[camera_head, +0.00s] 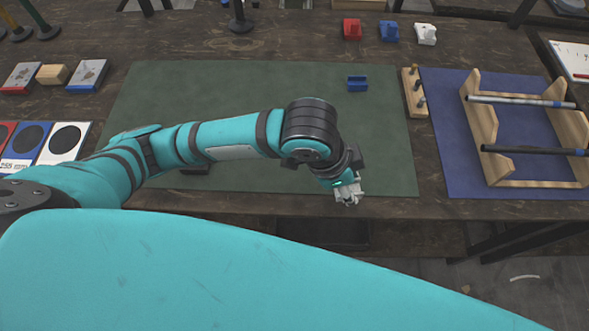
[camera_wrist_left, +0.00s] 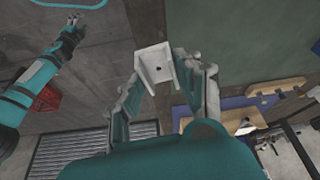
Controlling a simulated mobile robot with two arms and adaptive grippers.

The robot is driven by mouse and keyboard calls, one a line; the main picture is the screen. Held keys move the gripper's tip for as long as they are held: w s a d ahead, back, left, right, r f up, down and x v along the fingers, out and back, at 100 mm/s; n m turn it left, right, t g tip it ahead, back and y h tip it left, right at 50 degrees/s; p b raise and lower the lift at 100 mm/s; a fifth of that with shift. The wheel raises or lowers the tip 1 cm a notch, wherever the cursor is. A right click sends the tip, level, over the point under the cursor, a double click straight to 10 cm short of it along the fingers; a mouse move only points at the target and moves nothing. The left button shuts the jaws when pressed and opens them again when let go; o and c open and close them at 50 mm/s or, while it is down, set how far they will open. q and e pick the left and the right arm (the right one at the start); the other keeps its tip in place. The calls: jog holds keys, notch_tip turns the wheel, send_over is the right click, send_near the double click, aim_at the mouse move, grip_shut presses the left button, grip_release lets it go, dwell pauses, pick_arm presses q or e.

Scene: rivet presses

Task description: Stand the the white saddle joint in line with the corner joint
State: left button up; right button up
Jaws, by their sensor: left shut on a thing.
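My left gripper (camera_head: 347,192) is shut on a white U-shaped piece, the white saddle joint (camera_wrist_left: 154,65), whose open channel shows between the fingertips (camera_wrist_left: 160,78) in the left wrist view. The gripper is over the front edge of the green mat. A blue block-shaped joint (camera_head: 357,84) sits on the mat further back, apart from the gripper. I cannot tell for sure that it is the corner joint. My right gripper (camera_wrist_left: 73,28) is small at the upper left of the left wrist view, over the floor; its fingers are too small to read.
Red (camera_head: 352,29), blue (camera_head: 388,31) and white (camera_head: 425,34) pieces stand at the back. A wooden peg strip (camera_head: 409,92) and a wooden rack (camera_head: 483,122) with rods are at the right. The green mat (camera_head: 240,85) is mostly clear behind my left arm.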

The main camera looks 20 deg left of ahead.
pick_arm(q)
jog(key=shift+s+d+f+m, duration=0.25)
jog(key=shift+s+d, duration=0.1)
jog(key=shift+d, duration=0.15)
jog(key=shift+s+d+f+m, duration=0.2)
jog(key=shift+s+d+m, duration=0.1)
jog(key=shift+d, duration=0.2)
jog(key=shift+s+d+f+g, duration=0.15)
jog(key=shift+g, duration=0.15)
jog(key=p, duration=0.1)
send_over(301, 170)
jog(key=a, duration=0.1)
jog(key=shift+s+a+f+m, duration=0.15)
jog(key=shift+s+f+m, duration=0.15)
jog(key=shift+f, duration=0.4)
jog(key=shift+f+p, duration=0.3)
jog(key=shift+f, duration=1.45)
pick_arm(e)
jog(key=shift+d+r, duration=0.45)
jog(key=shift+r, duration=0.15)
pick_arm(q)
jog(key=shift+f, duration=0.1)
jog(key=o, duration=1)
jog(key=shift+c, duration=0.2)
pick_arm(e)
jog(key=shift+a, duration=0.1)
